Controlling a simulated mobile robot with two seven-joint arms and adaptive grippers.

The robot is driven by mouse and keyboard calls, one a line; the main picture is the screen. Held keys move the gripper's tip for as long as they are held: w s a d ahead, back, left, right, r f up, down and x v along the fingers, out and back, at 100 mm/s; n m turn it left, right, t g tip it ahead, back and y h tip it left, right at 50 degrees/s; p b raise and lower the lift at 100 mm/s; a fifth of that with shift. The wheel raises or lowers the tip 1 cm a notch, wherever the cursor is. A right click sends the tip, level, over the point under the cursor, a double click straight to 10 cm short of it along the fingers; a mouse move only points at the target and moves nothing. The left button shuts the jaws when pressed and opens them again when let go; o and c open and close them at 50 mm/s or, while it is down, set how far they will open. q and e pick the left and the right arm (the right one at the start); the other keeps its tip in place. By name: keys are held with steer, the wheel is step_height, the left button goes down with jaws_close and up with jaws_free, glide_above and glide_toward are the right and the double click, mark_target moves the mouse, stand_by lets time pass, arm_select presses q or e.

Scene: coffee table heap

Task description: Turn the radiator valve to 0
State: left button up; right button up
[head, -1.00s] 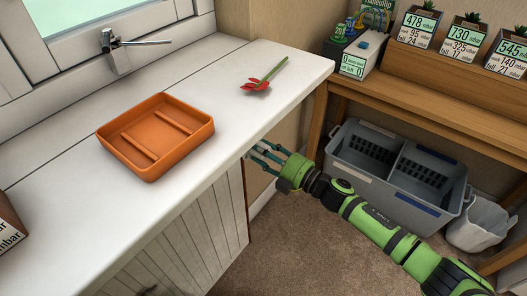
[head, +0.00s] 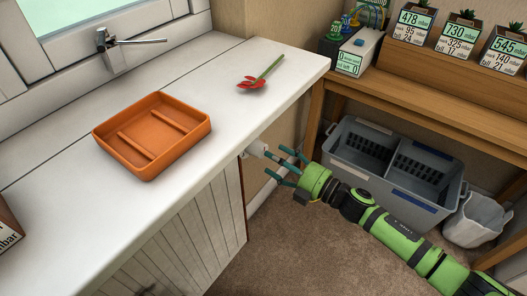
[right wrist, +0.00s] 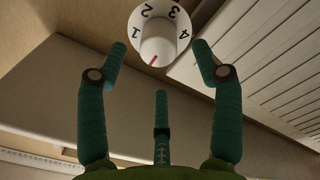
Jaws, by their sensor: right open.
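The radiator valve (head: 257,148) is a white knob at the end of the white counter, below its top edge. In the right wrist view its round white dial (right wrist: 143,17) shows the numbers 1, 2, 3 and 4. A red line shows on the near, lower side of the knob; I cannot see a 0. My right gripper (head: 279,166) is just to the right of the valve, with its teal fingers spread and empty. In the right wrist view the open fingers (right wrist: 160,72) point at the knob, apart from it. My left gripper is not in view.
A wooden shelf table (head: 440,108) stands at the right. A grey divided crate (head: 395,205) and a white bin (head: 474,218) are below it. Carpet is clear beneath my arm.

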steer(key=v, duration=0.6)
steer(key=shift+s, duration=0.1)
